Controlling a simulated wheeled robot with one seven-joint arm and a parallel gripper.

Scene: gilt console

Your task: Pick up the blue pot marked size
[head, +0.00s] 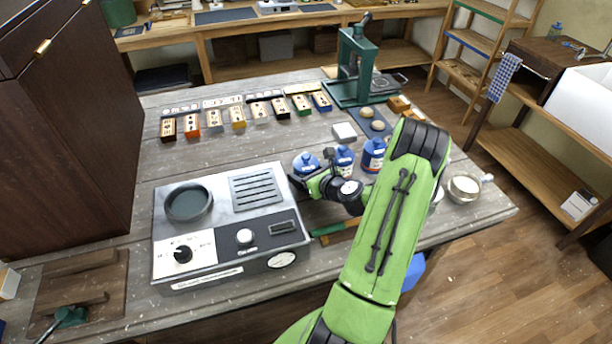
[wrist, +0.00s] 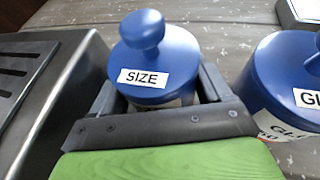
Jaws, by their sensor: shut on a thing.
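The blue pot marked SIZE (wrist: 160,58) has a domed blue lid with a round knob and a white label. It stands upright between the two dark fingers of my gripper (wrist: 160,95), which is shut on it. In the head view it is the leftmost blue pot (head: 306,162), just beyond my gripper (head: 305,178). Its lower body is hidden by the gripper in the wrist view. I cannot tell whether its base touches the bench.
A blue pot labelled "GL..." (wrist: 285,75) stands close on the right. A larger blue pot (head: 373,154) is farther right. A grey metal appliance (head: 232,225) is close on the left. Wooden blocks (head: 238,117) and a green press (head: 357,70) stand behind.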

